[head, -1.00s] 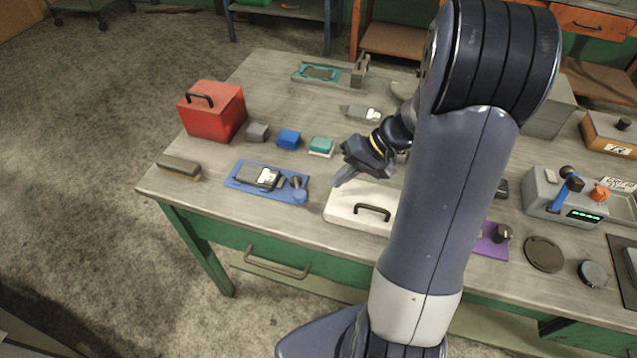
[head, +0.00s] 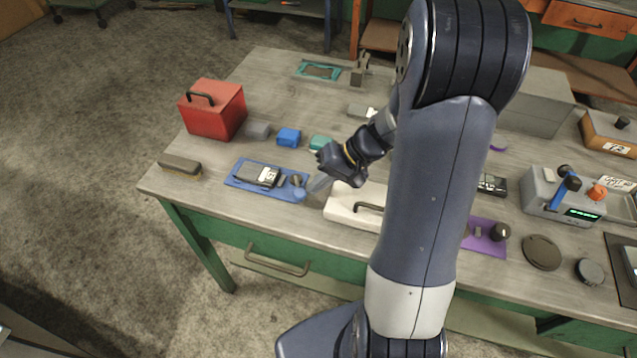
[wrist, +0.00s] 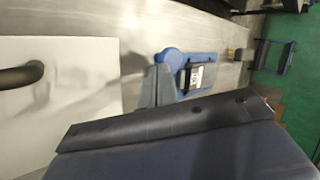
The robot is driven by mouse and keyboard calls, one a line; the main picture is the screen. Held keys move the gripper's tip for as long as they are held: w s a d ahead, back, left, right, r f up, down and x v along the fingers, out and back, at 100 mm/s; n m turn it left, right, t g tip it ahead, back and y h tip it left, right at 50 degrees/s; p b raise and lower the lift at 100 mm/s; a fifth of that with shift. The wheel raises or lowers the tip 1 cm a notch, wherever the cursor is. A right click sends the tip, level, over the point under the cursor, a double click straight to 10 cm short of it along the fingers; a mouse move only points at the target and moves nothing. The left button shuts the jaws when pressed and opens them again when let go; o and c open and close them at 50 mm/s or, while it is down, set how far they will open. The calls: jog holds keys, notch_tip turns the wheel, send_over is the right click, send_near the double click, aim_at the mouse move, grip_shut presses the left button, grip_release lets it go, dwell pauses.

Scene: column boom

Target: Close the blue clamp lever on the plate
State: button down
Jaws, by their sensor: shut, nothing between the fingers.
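The blue plate (head: 240,182) lies near the table's front left, with a dark block with a white label (head: 262,175) on it. The blue clamp lever (head: 299,192) is at the plate's right end; its exact angle is hard to tell. My gripper (head: 316,185) is shut and empty, just right of the lever, pointing down and left. I cannot tell whether its tips touch the lever. In the wrist view the grey fingers (wrist: 156,87) are beside the plate's rounded blue end (wrist: 169,58) and partly hide that area.
A white case with a dark handle (head: 342,208) stands right beside and under my gripper. Blue (head: 288,138) and teal (head: 320,143) blocks sit behind the plate. A red toolbox (head: 214,112) is back left and a brush (head: 180,168) lies left. Bare tabletop lies between plate and brush.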

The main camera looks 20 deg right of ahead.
aim_at(300, 199)
jog(key=shift+s+a+f+m+t+b, duration=0.1)
jog(key=shift+s+a+m+t+b, duration=0.1)
jog(key=shift+a+m+t+b, duration=0.25)
jog(key=m+b, duration=0.1)
jog(key=a+m+t+b, duration=0.1)
jog(key=shift+s+a+f+t+h+b, duration=0.1)
jog(key=shift+s+a+t+h+b, duration=0.15)
jog(key=shift+h+b, duration=0.15)
jog(key=a+m+t+h+b, duration=0.1)
jog(key=a+m+b, duration=0.1)
jog(key=m, duration=0.1)
jog(key=shift+t, duration=0.3)
jog(key=a+m, duration=0.1)
jog(key=a+m+t+h, duration=0.1)
jog(key=shift+w+r+m, duration=0.2)
jog(key=shift+m, duration=0.15)
jog(key=shift+w+a+m+t+h, duration=0.3)
jog(key=shift+a+m+t+h, duration=0.2)
jog(key=shift+m+h, duration=0.4)
jog(key=shift+w+a, duration=0.3)
jog(key=shift+a, duration=0.05)
jog(key=shift+w+a, duration=0.1)
